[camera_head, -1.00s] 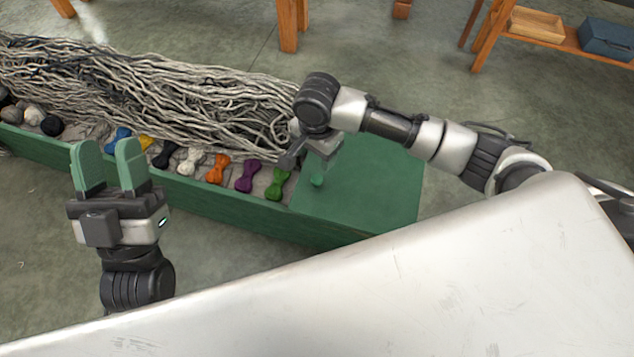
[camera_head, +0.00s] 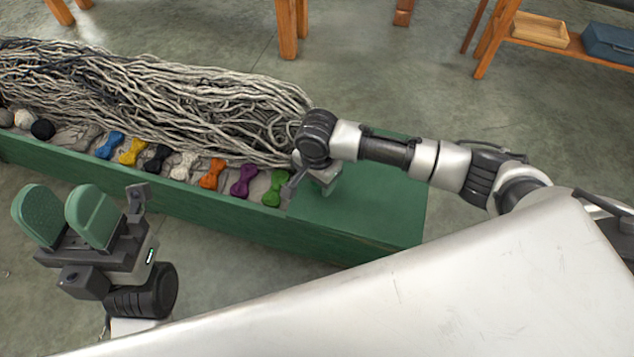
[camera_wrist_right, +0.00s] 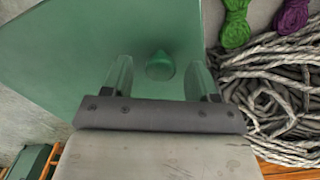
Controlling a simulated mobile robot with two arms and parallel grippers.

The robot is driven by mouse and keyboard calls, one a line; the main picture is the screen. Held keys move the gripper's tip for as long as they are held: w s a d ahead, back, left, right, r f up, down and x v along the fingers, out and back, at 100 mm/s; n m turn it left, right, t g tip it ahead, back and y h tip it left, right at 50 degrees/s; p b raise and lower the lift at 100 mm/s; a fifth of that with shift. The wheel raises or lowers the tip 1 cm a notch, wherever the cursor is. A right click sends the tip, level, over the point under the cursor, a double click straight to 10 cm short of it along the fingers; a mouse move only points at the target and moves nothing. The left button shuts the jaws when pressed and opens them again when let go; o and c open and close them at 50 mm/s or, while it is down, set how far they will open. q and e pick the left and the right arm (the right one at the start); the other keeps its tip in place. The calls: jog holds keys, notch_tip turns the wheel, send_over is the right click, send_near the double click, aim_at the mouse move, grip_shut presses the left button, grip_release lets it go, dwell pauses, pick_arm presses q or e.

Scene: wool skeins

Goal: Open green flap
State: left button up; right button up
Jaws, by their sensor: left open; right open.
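The green flap (camera_head: 365,212) lies flat and closed over the right end of a long green box. In the right wrist view the flap (camera_wrist_right: 60,50) carries a small round green knob (camera_wrist_right: 160,66). My right gripper (camera_wrist_right: 162,75) is open, with one finger on each side of the knob. It cannot be told whether the fingers touch it. In the head view my right wrist covers the knob. My left gripper (camera_head: 68,215) is open and empty, in front of the box and clear of it.
The box's front wall (camera_head: 200,205) runs leftward. Inside lie a long heap of grey wool (camera_head: 170,85) and a row of small coloured skeins, with a green skein (camera_head: 276,187) beside the flap. A shelf with a wooden tray (camera_head: 540,30) stands at the back right.

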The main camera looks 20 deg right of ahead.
jog(key=shift+f, duration=0.2)
grip_shut()
dwell(0.3)
